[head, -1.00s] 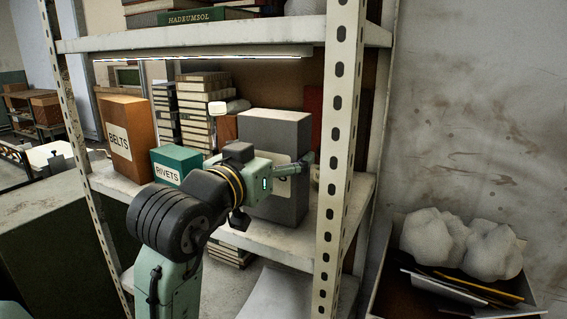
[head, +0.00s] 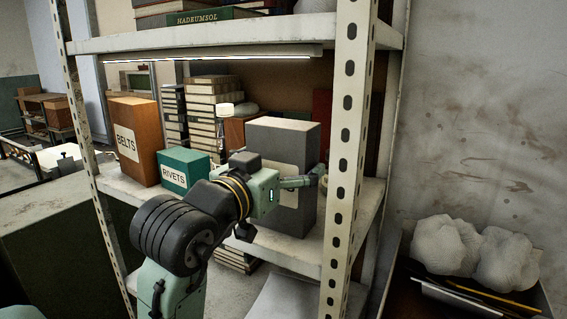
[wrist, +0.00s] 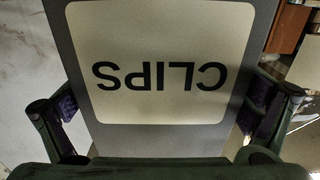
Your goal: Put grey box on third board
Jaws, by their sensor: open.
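The grey box (head: 284,135) stands upright on the middle shelf board (head: 270,250), toward its right end. In the wrist view the grey box (wrist: 222,140) fills the middle, with a pale label reading CLIPS upside down. My gripper (wrist: 160,112) is open, with one finger at each side of the box. Gaps show between the fingers and the box sides. In the head view my gripper (head: 300,182) is at the front of the box, and my arm hides part of its label and lower left side.
An orange BELTS box (head: 134,140) and a green RIVETS box (head: 182,170) stand left on the same board. Stacked books (head: 212,110) are behind. A perforated upright post (head: 345,150) is close on the right. The board above (head: 230,38) holds books.

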